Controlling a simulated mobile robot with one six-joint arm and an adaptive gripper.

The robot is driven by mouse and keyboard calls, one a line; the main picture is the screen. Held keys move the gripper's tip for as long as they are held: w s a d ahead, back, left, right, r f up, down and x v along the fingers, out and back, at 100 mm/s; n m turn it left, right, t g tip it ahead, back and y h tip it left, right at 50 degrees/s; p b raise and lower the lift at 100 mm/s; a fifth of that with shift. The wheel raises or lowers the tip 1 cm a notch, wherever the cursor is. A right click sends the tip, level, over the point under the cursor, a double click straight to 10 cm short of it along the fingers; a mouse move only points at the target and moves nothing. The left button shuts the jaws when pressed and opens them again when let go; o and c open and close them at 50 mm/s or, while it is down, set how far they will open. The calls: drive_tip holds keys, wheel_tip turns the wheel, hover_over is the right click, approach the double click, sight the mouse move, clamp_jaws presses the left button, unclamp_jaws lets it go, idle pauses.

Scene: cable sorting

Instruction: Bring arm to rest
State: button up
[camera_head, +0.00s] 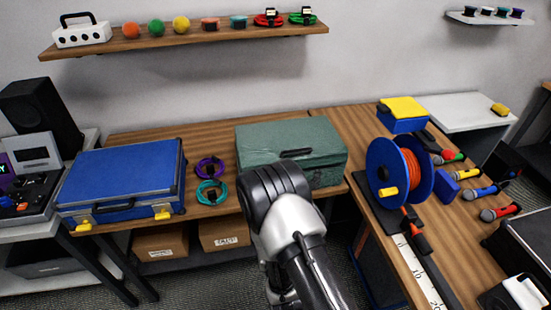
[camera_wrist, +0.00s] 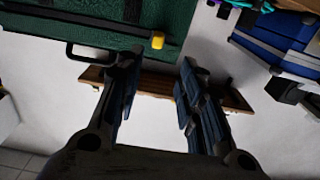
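My arm reaches up from the bottom centre in the head view, in front of the green toolbox (camera_head: 290,150). Its gripper is hidden there behind my own arm links. In the wrist view my gripper (camera_wrist: 157,72) shows two dark fingers standing apart, with nothing between them. The green toolbox (camera_wrist: 60,20) fills the upper left of that view, with a dark handle and a yellow latch. I cannot tell the exact distance from the fingers to the toolbox.
Left of the toolbox are purple (camera_head: 209,167) and teal (camera_head: 211,192) cables and a blue case (camera_head: 122,175). To the right are an orange cable reel (camera_head: 400,170), microphones (camera_head: 500,212) and a yellow-lidded blue box (camera_head: 403,114). A wall shelf (camera_head: 180,39) holds balls and cables.

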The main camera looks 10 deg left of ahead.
drive_tip(key=w+d+r+m+g+h, duration=0.2)
drive_tip(key=w+d+r, duration=0.1)
drive_tip(key=w+r, duration=0.4)
drive_tip(key=s+d+r+g+h, duration=0.1)
drive_tip(key=s+d+r+g, duration=0.25)
drive_tip(key=d+r, duration=0.45)
drive_tip(key=s+d+r+g+h, duration=0.1)
drive_tip(key=s+d+r+g, duration=0.1)
drive_tip(key=s, duration=0.8)
drive_tip(key=s+d+r+m+g, duration=0.1)
drive_tip(key=s+d+r, duration=0.4)
drive_tip(key=s, duration=0.5)
drive_tip(key=s+d+r+g+h, duration=0.1)
drive_tip(key=s+d+r+g, duration=0.2)
drive_tip(key=s, duration=0.6)
drive_tip(key=shift+s+d+r+m+g+h, duration=0.15)
drive_tip(key=shift+s+d+m+g+h, duration=0.2)
drive_tip(key=shift+d+g, duration=0.25)
